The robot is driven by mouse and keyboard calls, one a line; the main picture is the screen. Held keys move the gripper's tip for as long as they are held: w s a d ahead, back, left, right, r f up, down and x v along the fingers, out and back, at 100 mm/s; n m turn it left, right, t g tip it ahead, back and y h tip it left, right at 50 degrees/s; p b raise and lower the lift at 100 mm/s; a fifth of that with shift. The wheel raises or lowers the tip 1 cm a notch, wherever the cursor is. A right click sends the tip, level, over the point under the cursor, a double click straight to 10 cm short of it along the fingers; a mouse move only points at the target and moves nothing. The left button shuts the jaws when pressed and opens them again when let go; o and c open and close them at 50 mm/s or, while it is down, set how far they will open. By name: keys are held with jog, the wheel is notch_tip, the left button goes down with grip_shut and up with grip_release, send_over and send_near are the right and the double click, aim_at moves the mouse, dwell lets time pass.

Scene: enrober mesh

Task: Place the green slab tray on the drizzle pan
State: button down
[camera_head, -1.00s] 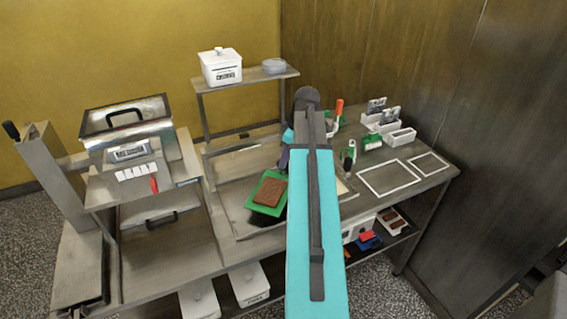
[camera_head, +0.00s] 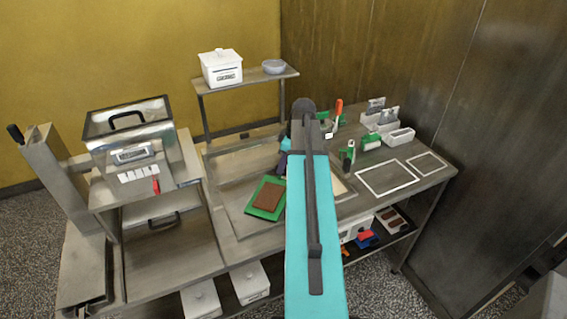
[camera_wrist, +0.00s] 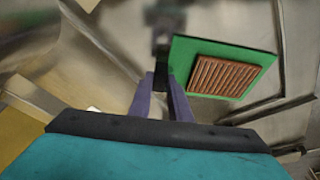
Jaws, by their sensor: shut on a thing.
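The green slab tray (camera_head: 254,206) carries a brown ridged slab (camera_head: 269,194) and sits over the drizzle pan (camera_head: 229,187), a broad shallow metal pan on the bench. In the wrist view the green tray (camera_wrist: 180,55) is to the right of my fingers, with the slab (camera_wrist: 225,76) on top. My gripper (camera_wrist: 162,82) is shut on a dark tab at the tray's edge. In the head view my arm hides most of the gripper. I cannot tell whether the tray touches the pan.
A metal machine with a lidded hopper (camera_head: 128,120) stands at the left. A raised shelf (camera_head: 250,82) behind the pan holds a white tub (camera_head: 221,68) and a grey bowl (camera_head: 273,66). White outlined rectangles (camera_head: 388,177) on the right of the bench are empty.

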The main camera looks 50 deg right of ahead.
jog(key=shift+f, duration=0.2)
jog(key=c, duration=1.6)
grip_release()
jog(key=shift+c, duration=0.2)
jog(key=shift+r, duration=0.25)
jog(key=b+v, duration=0.3)
jog(key=v, duration=0.8)
jog(key=shift+r, duration=0.45)
